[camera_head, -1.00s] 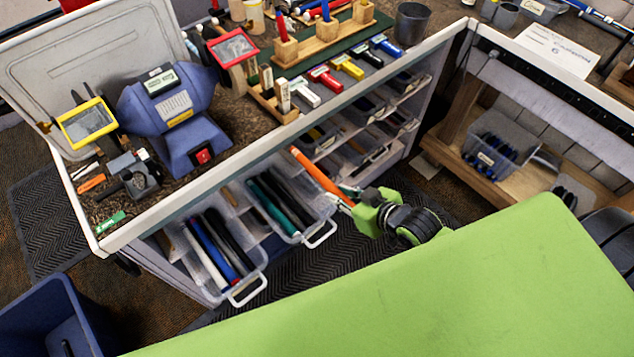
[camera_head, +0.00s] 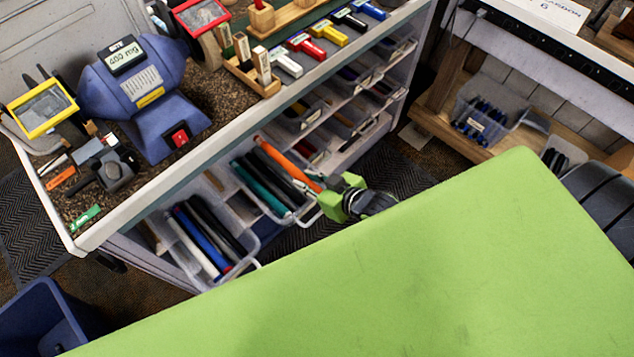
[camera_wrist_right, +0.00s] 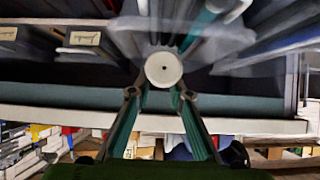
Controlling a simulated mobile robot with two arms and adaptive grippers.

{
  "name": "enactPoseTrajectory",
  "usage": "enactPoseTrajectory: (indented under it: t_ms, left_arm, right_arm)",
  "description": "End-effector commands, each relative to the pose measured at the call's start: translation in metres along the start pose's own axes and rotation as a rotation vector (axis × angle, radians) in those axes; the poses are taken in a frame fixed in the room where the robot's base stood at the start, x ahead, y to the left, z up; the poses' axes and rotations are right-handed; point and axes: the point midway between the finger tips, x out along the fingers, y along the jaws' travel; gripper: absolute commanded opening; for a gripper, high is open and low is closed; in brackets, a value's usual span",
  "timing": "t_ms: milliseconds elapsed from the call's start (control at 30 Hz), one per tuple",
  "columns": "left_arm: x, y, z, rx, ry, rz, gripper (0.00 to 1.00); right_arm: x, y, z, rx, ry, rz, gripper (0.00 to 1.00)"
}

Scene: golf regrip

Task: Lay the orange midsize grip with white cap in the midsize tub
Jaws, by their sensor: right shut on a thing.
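The orange grip (camera_head: 284,162) is held at its near end by my right gripper (camera_head: 323,190). It slants up and left, close over or in the pulled-out clear tub (camera_head: 272,216) with teal and black grips; I cannot tell whether it touches them. In the right wrist view the round white cap (camera_wrist_right: 163,69) faces the camera between the two fingers (camera_wrist_right: 160,95), which are shut on the grip. Another pulled-out tub (camera_head: 212,283) on the left holds blue, white and black grips. No readable label shows which tub is midsize. My left gripper is out of view.
Shelves with more tubs (camera_head: 345,125) stand right of the grip. A green surface (camera_head: 360,280) fills the foreground. A blue bin (camera_head: 40,315) stands lower left.

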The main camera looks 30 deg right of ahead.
Motion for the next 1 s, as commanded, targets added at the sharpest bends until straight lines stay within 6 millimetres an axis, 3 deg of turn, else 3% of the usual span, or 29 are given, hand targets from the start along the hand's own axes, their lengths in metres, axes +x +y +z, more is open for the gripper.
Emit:
enactPoseTrajectory:
  t_ms: [433,1000]
  left_arm:
    - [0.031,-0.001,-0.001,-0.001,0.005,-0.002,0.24]
    - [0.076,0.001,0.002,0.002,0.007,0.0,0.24]
  right_arm:
    - [0.055,0.0,-0.035,-0.001,0.004,0.0,0.0]
    - [0.098,0.0,0.032,0.0,-0.001,0.0,0.0]
